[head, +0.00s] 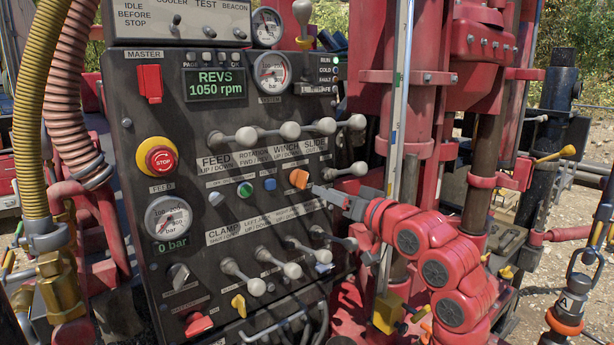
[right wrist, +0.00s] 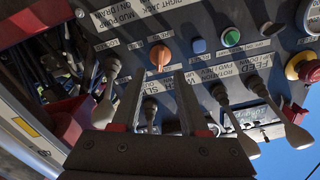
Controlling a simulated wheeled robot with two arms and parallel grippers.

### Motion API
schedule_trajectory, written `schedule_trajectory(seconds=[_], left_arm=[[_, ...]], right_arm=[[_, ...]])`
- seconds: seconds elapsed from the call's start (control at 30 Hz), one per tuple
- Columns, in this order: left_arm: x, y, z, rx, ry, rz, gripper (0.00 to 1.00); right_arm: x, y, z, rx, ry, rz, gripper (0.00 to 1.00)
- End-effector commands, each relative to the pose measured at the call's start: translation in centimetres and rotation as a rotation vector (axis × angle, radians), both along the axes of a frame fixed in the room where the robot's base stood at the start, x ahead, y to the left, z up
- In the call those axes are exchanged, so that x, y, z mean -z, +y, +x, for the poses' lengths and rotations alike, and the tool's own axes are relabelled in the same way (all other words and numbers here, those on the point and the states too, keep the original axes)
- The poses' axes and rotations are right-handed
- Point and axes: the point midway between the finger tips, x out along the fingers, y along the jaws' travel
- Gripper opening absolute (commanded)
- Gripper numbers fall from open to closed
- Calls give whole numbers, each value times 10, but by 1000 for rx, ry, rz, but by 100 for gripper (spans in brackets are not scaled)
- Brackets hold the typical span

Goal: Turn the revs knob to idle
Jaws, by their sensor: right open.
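An orange knob (head: 299,179) sits on the black control panel (head: 135,205), right of a blue and a green button; its label is too small to read. In the right wrist view the orange knob (right wrist: 160,55) lies just beyond my two fingertips, roughly centred between them. A display (head: 215,85) reads REVS 1050 rpm. My right gripper (head: 322,193) is open and empty at the knob's lower right; in the right wrist view the gripper (right wrist: 158,76) shows a gap between its fingers and the knob. My left gripper is not in view.
A row of levers (head: 285,131) stands above the knob and another row (head: 280,262) below it. A red emergency stop (head: 160,158) is at the panel's left.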

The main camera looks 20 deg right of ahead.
Motion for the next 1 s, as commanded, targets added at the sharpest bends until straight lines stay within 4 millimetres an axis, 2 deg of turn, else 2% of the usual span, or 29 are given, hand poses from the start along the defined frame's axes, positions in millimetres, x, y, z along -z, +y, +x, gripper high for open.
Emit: schedule_trajectory(seconds=[0.03, 0.2, 0.33, 0.5, 0.77, 0.87, 1.0], left_arm=[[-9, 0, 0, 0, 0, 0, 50], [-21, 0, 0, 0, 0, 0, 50], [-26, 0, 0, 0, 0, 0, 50], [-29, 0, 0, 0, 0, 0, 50], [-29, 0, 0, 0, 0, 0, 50], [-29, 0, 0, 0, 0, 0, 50], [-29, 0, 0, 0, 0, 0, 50]], right_arm=[[-3, 6, 12, -5, 6, 4, 44], [-3, 18, 46, -3, 5, 4, 44], [-3, 24, 63, -2, -1, 4, 44], [0, 26, 74, 1, 1, 2, 44], [0, 27, 76, 2, -1, 1, 44], [0, 27, 75, 1, -2, 1, 29], [0, 27, 75, 1, -1, 2, 4]])
